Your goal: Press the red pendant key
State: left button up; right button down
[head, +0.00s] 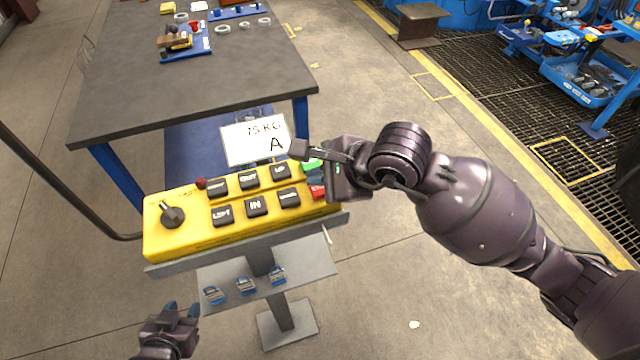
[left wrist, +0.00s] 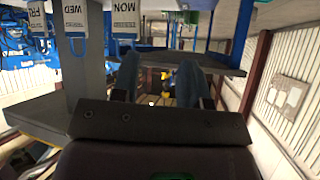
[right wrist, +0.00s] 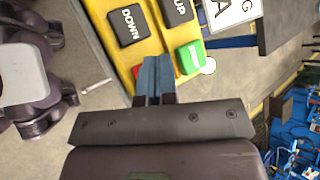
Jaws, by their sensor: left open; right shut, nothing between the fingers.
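The yellow pendant box (head: 160,235) sits on a grey stand with rows of dark keys. The red key (head: 318,192) is at its right end, below the green key (head: 312,165), and my right gripper partly covers it. In the right wrist view, a sliver of the red key (right wrist: 137,71) shows left of the fingers, and the green key (right wrist: 189,58) is to their right. My right gripper (right wrist: 157,70) is shut and empty over this end of the box; I cannot tell whether it touches a key. My left gripper (head: 180,312) is open and empty, low at the lower left.
A small red knob (head: 201,183) and a dark rotary switch (head: 172,213) are on the box's left part. A white card (head: 255,140) stands behind the box. A dark-topped table (head: 190,90) stands beyond. A shelf (head: 310,272) with several small blue items sits below the box.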

aim_at(320, 190)
jog(key=shift+f, duration=0.15)
jog(key=shift+f, duration=0.35)
dwell(0.5)
jog(key=shift+r, duration=0.2)
jog(key=shift+r+p, duration=0.3)
jog(key=shift+r, duration=0.45)
jog(key=shift+r+p, duration=0.9)
jog(key=shift+r, duration=0.5)
jog(key=shift+r+p, duration=0.6)
jog(key=shift+r, duration=0.5)
